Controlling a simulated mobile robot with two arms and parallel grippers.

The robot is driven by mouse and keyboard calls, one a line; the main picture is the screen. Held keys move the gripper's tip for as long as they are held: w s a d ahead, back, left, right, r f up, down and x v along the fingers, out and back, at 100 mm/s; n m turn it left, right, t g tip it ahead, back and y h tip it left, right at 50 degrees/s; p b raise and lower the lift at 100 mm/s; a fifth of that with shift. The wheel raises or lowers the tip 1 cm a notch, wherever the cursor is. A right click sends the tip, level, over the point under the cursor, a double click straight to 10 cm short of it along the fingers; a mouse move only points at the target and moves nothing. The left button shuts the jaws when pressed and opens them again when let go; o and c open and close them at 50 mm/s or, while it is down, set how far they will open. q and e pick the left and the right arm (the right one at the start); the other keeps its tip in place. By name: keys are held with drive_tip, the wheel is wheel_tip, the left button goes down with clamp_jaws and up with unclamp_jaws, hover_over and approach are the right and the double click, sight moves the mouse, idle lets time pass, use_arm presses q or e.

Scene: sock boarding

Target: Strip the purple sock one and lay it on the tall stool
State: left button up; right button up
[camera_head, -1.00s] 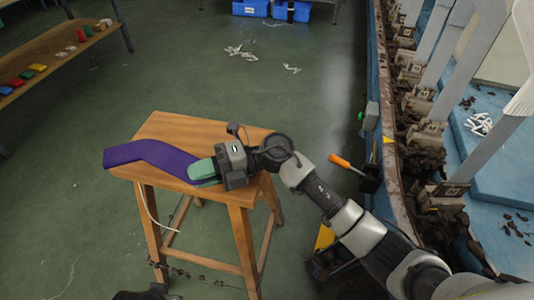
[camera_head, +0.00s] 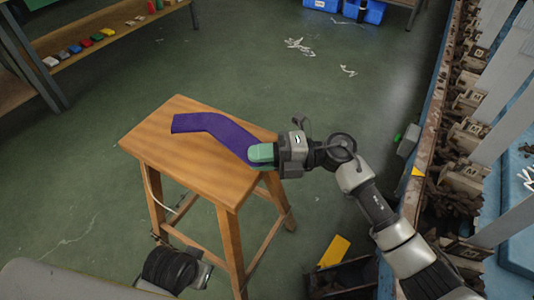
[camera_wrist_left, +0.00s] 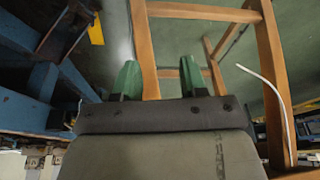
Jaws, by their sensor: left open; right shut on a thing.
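The purple sock (camera_head: 218,132) lies bent over the top of the tall wooden stool (camera_head: 165,150) in the head view. My right gripper (camera_head: 262,153) is shut on the sock's right end, near the stool's right edge. The sock's other end reaches toward the back left of the seat. Whether the held end touches the seat is unclear. My left gripper (camera_wrist_left: 158,75) is open and empty in the left wrist view, with green fingertips apart near the stool's legs (camera_wrist_left: 280,85). In the head view only part of my left arm shows at the lower left.
A row of grey boards (camera_head: 500,95) on a machine stands along the right. A shelf (camera_head: 125,20) with small coloured items is at the upper left. Blue crates (camera_head: 365,10) stand at the back. A dark bin (camera_head: 343,278) lies low right of the stool. Green floor between is largely free.

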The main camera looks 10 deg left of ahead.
wheel_tip(320, 180, down, 2)
drive_tip(key=shift+f+b, duration=0.15)
drive_tip(key=shift+b, duration=0.7)
drive_tip(key=shift+f+b, duration=0.5)
use_arm(q)
drive_tip(key=r+t, duration=0.1)
drive_tip(key=r+b, duration=0.1)
drive_tip(key=r, duration=0.1)
drive_tip(key=shift+w+d+r+t, duration=0.15)
drive_tip(key=shift+w+r+t, duration=0.1)
drive_tip(key=shift+t, duration=0.15)
use_arm(e)
drive_tip(key=shift+s+f, duration=0.1)
drive_tip(key=shift+f, duration=0.55)
drive_tip(key=shift+f, duration=0.1)
